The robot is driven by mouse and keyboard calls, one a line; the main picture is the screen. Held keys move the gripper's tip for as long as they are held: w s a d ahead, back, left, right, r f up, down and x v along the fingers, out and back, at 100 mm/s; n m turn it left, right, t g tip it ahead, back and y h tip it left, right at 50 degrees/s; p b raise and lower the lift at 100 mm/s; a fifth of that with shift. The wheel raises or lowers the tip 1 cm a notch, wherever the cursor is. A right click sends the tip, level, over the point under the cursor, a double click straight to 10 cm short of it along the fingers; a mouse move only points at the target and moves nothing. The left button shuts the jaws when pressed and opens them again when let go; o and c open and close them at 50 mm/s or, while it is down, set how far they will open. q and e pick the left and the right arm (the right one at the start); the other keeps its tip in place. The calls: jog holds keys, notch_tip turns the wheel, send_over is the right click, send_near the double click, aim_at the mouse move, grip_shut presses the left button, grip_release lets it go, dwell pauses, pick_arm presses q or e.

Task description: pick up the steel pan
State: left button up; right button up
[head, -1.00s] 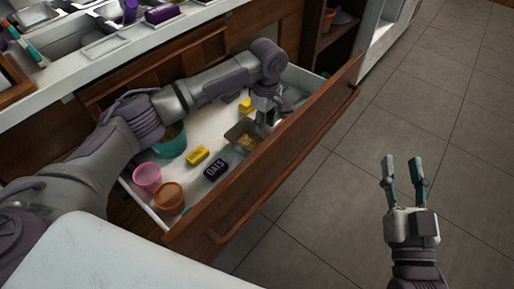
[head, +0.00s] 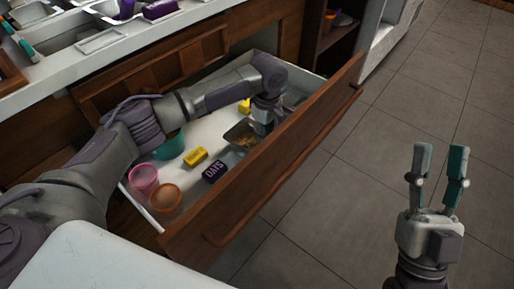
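The steel pan (head: 238,133) appears to be the grey metal container with yellowish contents in the open drawer, partly hidden by my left arm. My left gripper (head: 262,126) points down into the drawer at the pan's right side. Its fingers are mostly hidden, so I cannot tell whether they touch or grip the pan. My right gripper (head: 440,152) is open and empty over the floor at the right, fingers pointing up the picture.
The drawer (head: 290,143) also holds a black OATS box (head: 213,172), a yellow box (head: 195,157), a pink cup (head: 144,179), an orange cup (head: 166,197) and a teal bowl (head: 170,149). Its wooden front stands close beside my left gripper. The tiled floor is clear.

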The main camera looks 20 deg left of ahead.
pick_arm(q)
grip_shut()
jog(key=shift+r, duration=0.1)
dwell(0.3)
